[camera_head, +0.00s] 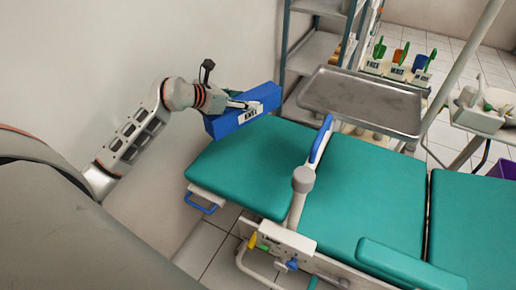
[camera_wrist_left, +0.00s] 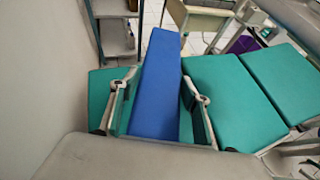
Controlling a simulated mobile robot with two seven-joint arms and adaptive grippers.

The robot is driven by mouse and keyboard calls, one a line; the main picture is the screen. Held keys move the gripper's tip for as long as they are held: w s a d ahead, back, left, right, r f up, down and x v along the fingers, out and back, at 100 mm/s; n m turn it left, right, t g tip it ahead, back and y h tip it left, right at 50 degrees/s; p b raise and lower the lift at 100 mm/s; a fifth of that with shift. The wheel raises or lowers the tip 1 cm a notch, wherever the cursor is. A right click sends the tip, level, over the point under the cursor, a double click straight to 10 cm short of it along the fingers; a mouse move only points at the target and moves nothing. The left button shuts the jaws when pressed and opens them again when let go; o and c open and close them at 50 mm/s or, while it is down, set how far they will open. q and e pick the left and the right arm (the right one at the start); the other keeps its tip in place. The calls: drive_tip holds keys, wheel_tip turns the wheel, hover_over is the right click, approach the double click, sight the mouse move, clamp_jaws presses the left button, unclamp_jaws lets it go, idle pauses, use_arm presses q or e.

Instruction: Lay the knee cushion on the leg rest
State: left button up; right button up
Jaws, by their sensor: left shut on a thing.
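The knee cushion (camera_head: 238,118) is a blue block with a white label. My left gripper (camera_head: 236,103) is shut on it, and in the left wrist view the cushion (camera_wrist_left: 158,80) stands between the two fingers. The leg rest (camera_head: 247,166) is the teal pad at the left end of the chair. The cushion is at the leg rest's far edge and hides part of it; I cannot tell whether they touch. In the left wrist view, teal padding (camera_wrist_left: 98,92) shows left of the cushion. My right gripper is not in view.
A blue-edged armrest post (camera_head: 303,180) rises beside the leg rest. A metal tray (camera_head: 362,100) hangs behind the chair, right of the cushion. Grey shelves (camera_head: 318,50) stand at the back. The wall is close on the left. The leg rest's top is bare.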

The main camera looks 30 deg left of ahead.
use_arm(q)
drive_tip(key=shift+a, duration=0.25)
drive_tip(key=shift+a+f, duration=0.15)
drive_tip(key=shift+f, duration=0.15)
wheel_tip(320, 180, down, 20)
drive_tip(key=b, duration=0.5)
drive_tip(key=shift+s+r, duration=0.1)
drive_tip(key=shift+r, duration=0.1)
drive_tip(key=shift+f, duration=0.15)
drive_tip(key=shift+r, duration=0.25)
drive_tip(key=shift+f, duration=0.2)
drive_tip(key=o, duration=1.1)
drive_tip(key=shift+c, duration=0.2)
drive_tip(key=shift+o, duration=0.9)
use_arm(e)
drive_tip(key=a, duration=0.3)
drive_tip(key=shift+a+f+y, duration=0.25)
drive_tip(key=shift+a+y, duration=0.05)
